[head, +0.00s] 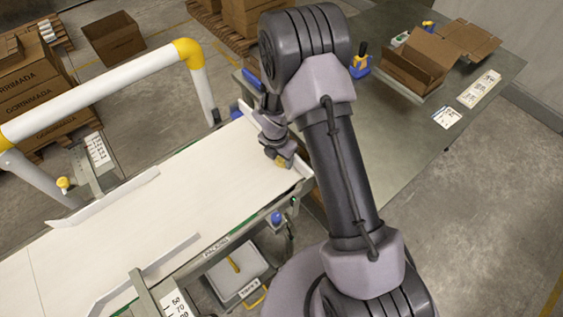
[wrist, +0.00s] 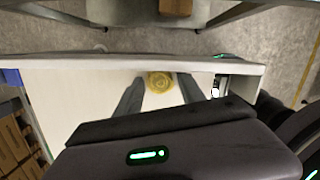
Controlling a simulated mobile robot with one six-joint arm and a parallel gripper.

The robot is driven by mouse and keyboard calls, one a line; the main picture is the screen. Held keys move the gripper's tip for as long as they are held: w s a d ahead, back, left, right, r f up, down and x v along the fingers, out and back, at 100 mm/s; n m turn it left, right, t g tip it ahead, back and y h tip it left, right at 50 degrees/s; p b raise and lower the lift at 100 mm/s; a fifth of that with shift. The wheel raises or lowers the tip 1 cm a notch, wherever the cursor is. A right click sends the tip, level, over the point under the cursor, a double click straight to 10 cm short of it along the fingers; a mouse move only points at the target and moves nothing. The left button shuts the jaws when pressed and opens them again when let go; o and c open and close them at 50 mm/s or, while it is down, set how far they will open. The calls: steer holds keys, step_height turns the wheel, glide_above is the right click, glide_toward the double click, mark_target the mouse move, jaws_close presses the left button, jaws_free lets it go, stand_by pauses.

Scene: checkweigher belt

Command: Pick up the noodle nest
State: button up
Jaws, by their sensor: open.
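The noodle nest (wrist: 159,82) is a round, yellow coil lying on the white belt (wrist: 85,100), close to a raised edge. In the wrist view my gripper (wrist: 160,87) is open, with one finger on each side of the nest. Whether the fingers touch it cannot be told. In the head view my gripper (head: 277,152) is low over the far right end of the belt. A small part of the nest (head: 283,161) shows there, mostly hidden by my gripper.
White guide rails (head: 110,196) run along the belt. A white and yellow tube frame (head: 110,90) stands over its far side. A grey table (head: 425,110) on the right holds an open carton (head: 415,58) and labels (head: 479,89). A grey bin (head: 238,268) sits below the near side.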

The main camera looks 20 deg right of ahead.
mark_target(278, 162)
steer(key=c, duration=1)
steer(key=shift+r, duration=0.15)
steer(key=shift+a+r, duration=0.1)
steer(key=shift+r, duration=0.2)
steer(key=r+p, duration=0.1)
steer(key=r, duration=0.1)
steer(key=r+p, duration=0.1)
steer(key=r, duration=0.1)
steer(key=a+r+p, duration=0.1)
steer(key=r, duration=0.1)
steer(key=shift+s+r, duration=0.2)
steer(key=shift+s, duration=0.05)
steer(key=s+a, duration=0.2)
steer(key=a, duration=0.3)
steer(key=s+a, duration=0.2)
steer(key=a, duration=0.4)
steer(key=s+a, duration=0.3)
steer(key=a, duration=0.3)
steer(key=shift+a+f, duration=0.1)
steer(key=shift+a, duration=0.05)
steer(key=shift+s, duration=0.1)
